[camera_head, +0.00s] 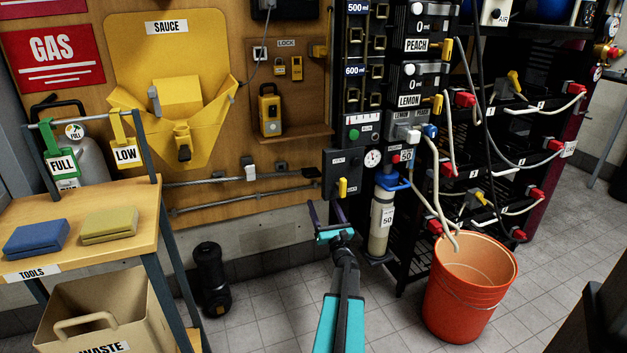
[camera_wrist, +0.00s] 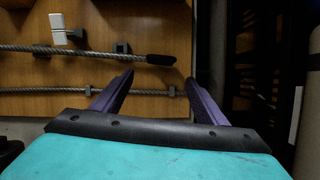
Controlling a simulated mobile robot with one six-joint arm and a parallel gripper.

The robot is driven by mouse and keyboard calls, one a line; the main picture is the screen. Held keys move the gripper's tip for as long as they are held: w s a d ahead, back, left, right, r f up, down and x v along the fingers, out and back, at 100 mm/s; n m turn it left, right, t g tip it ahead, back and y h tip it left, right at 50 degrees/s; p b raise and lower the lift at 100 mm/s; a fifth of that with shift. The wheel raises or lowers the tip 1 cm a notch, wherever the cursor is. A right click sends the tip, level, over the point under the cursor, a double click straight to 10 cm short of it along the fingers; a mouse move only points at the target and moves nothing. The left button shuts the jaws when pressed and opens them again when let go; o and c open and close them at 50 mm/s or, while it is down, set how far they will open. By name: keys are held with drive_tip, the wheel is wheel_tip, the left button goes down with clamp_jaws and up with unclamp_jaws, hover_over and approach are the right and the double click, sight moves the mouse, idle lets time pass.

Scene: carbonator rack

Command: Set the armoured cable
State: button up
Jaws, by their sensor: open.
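Two grey braided cables run across the wooden wall panel. The upper armoured cable (camera_head: 215,181) ends at the right in a black tip; it also shows in the wrist view (camera_wrist: 95,53). It passes a small dark clip (camera_wrist: 122,48) and another clip beneath a white block (camera_wrist: 58,24). The lower braided cable (camera_head: 240,198) runs below it through dark clips (camera_wrist: 95,90). My gripper (camera_head: 325,210) is open and empty. In the wrist view, its purple fingers (camera_wrist: 159,77) point at the panel, with the black tip just above the gap between them. I cannot tell the distance.
A dark switch box with a yellow lever (camera_head: 342,187) and a bottle (camera_head: 381,222) are right of my gripper. An orange bucket (camera_head: 468,290) stands on the floor at right. A tools cart (camera_head: 130,230) is at left, and a black cylinder (camera_head: 211,278) stands below the panel.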

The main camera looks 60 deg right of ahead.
sight(314, 176)
drive_tip(key=shift+s+d+r+n, duration=0.1)
drive_tip(key=shift+s+r+n, duration=0.1)
drive_tip(key=shift+r+n, duration=0.1)
drive_tip(key=shift+w+d, duration=0.1)
drive_tip(key=shift+d, duration=0.05)
drive_tip(key=shift+r+b+x, duration=0.15)
drive_tip(key=shift+b+x, duration=0.5)
drive_tip(key=shift+x, duration=2.7)
drive_tip(key=shift+r+b+x, duration=0.1)
drive_tip(key=shift+b+x, duration=0.5)
drive_tip(key=shift+x, duration=2.75)
